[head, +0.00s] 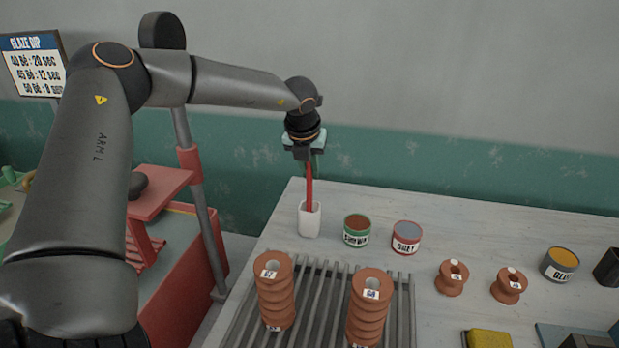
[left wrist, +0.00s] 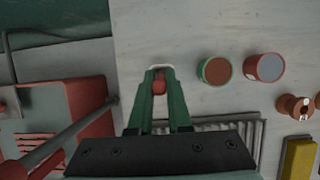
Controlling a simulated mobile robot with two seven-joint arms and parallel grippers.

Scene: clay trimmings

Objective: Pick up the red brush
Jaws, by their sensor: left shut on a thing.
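The red brush (head: 309,187) stands upright with its lower end inside a white cup (head: 310,220) at the far left corner of the table. My left gripper (head: 309,165) is above the cup and shut on the upper part of the brush. In the left wrist view, the brush (left wrist: 159,84) shows as a red tip between the green fingers of my left gripper (left wrist: 160,88). The cup's rim (left wrist: 159,67) shows just beyond them. The brush's lower end is hidden in the cup. My right gripper is not in view.
A green-rimmed can (head: 357,230) and a red-rimmed can (head: 406,237) stand right of the cup. Brown ribbed stacks (head: 275,292) stand on a slatted rack (head: 318,290) in front. Brown spools (head: 451,278) and a yellow block (head: 488,339) lie farther right. A red frame (head: 160,185) is at left.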

